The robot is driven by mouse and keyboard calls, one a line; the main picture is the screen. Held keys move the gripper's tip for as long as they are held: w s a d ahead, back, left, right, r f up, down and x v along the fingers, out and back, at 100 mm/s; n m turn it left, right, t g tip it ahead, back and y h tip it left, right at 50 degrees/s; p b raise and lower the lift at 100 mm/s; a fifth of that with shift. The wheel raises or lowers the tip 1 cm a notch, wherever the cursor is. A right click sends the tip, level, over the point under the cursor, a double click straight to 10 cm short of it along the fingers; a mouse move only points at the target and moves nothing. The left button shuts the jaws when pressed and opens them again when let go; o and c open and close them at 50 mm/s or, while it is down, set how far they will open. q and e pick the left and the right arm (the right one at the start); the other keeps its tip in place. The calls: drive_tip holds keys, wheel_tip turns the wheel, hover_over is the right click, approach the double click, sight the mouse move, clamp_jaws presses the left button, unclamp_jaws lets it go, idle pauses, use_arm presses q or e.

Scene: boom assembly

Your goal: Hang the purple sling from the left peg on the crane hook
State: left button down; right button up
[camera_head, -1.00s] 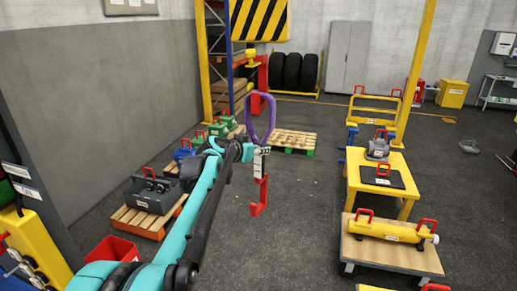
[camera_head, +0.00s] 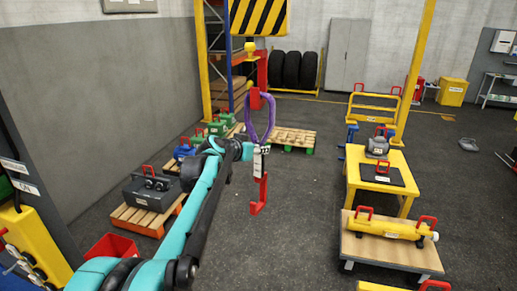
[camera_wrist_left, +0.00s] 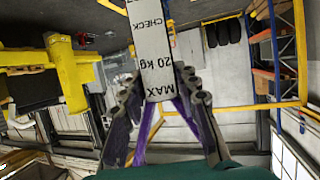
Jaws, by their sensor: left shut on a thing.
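The purple sling (camera_head: 272,112) hangs as an upright loop in the middle of the head view. Below it are a white tag (camera_head: 258,163) and a red J-shaped hook (camera_head: 259,195). My left gripper (camera_head: 250,151) is shut on the sling at the tag. In the left wrist view, the tag (camera_wrist_left: 155,45) reads "MAX 20 kg CHECK" and purple straps (camera_wrist_left: 146,128) show between the fingers. The red crane hook (camera_head: 262,72) is under the striped block. The sling's top overlaps its lower end in the picture; I cannot tell whether they touch. My right gripper is not in view.
A striped yellow and black block (camera_head: 258,18) hangs above. A pallet (camera_head: 290,138) lies behind the sling. A yellow table (camera_head: 400,162) and a cart (camera_head: 395,250) with a yellow cylinder stand at right. The floor between is clear.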

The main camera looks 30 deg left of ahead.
use_arm(q)
drive_tip(key=c, duration=1.1)
unclamp_jaws()
drive_tip(key=shift+o, duration=0.3)
drive_tip(key=shift+s, duration=0.1)
drive_tip(key=shift+s+r, duration=0.15)
drive_tip(key=shift+s, duration=0.15)
drive_tip(key=v, duration=1.1)
drive_tip(key=shift+s, duration=0.2)
